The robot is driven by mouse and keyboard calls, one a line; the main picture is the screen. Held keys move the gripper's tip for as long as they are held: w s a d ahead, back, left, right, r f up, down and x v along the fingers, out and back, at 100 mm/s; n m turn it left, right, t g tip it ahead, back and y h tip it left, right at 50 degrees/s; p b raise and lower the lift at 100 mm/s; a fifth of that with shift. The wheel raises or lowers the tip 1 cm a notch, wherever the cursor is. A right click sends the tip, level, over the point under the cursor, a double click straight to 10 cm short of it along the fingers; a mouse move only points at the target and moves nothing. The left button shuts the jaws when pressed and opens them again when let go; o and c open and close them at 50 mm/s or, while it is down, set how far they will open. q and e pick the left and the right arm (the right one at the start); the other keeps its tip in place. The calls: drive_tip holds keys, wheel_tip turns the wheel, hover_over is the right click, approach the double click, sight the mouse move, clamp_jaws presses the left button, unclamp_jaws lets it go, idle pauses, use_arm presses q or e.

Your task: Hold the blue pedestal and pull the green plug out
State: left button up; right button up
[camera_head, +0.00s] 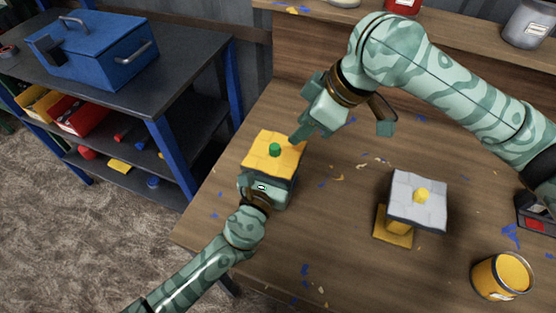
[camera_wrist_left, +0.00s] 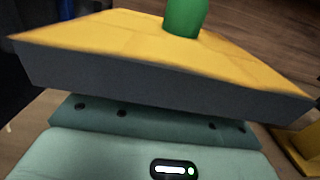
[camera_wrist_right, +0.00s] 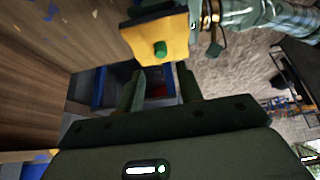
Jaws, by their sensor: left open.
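A block with a yellow top (camera_head: 262,143) and dark sides stands near the table's left edge, with a green plug (camera_head: 274,149) upright in its top. My right gripper (camera_head: 302,130) is open and empty, just right of and above the plug. In the right wrist view, the plug (camera_wrist_right: 160,49) appears just beyond the gap between its fingers.
A second block, white-topped (camera_head: 410,207) with a yellow plug (camera_head: 423,195), stands on a yellow pedestal (camera_head: 393,234) to the right. A yellow can (camera_head: 502,276) is at the lower right. A blue toolbox (camera_head: 105,50) sits on a shelf unit at left. Small chips litter the table.

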sight(277, 151)
use_arm(q)
drive_tip(key=shift+c, duration=0.3)
clamp_jaws()
use_arm(e)
drive_tip(key=shift+o, duration=1.1)
drive_tip(key=a+f+m+t+y, duration=0.2)
drive_tip(key=a+f+t, duration=0.1)
drive_tip(key=a+f+t+y, duration=0.1)
drive_tip(key=shift+w+a+f+m, duration=0.15)
drive_tip(key=shift+w+a+m, duration=0.2)
drive_tip(key=shift+m, duration=0.05)
drive_tip(key=shift+w+d+f+m+t+y, duration=0.15)
drive_tip(key=shift+m+t, duration=0.15)
drive_tip(key=shift+t, duration=0.25)
drive_tip(key=shift+s+d+f+m+t+y, duration=0.15)
drive_tip(key=shift+m+t, duration=0.15)
drive_tip(key=shift+t, duration=0.25)
drive_tip(key=s+d+f+m+t+h, duration=0.25)
drive_tip(key=s+m+t, duration=0.25)
drive_tip(key=s+t, duration=0.3)
drive_tip(key=shift+g+h, duration=0.25)
drive_tip(key=shift+g, duration=0.45)
drive_tip(key=x, duration=1)
drive_tip(key=shift+w, duration=0.1)
